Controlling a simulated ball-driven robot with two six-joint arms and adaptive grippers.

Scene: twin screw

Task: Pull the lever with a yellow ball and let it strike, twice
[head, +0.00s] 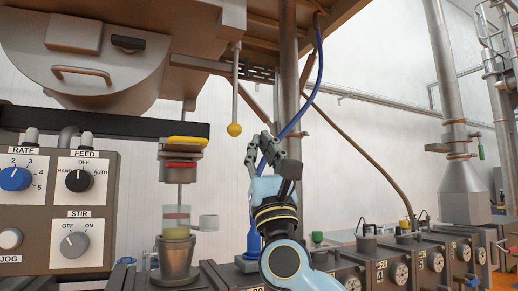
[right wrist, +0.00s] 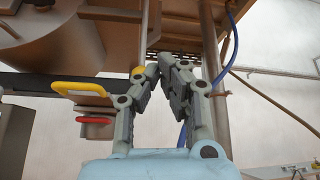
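The lever (head: 236,85) is a thin rod hanging down from the overhead structure, with a yellow ball (head: 234,129) at its lower end. The ball hangs free. My right gripper (head: 260,144) is just right of the ball in the head view, pointing up. In the right wrist view the fingertips (right wrist: 160,67) come together, and the gripper looks shut and empty. There the yellow ball (right wrist: 138,71) shows just left of the fingertips, partly hidden by the left finger. My left gripper is out of view.
A control panel (head: 58,200) with knobs stands at the left. A yellow-handled device with a red ring (head: 181,163) is left of my gripper, above a metal cup (head: 175,260). A blue hose (head: 313,97) and a metal post (head: 289,70) are close on the right.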

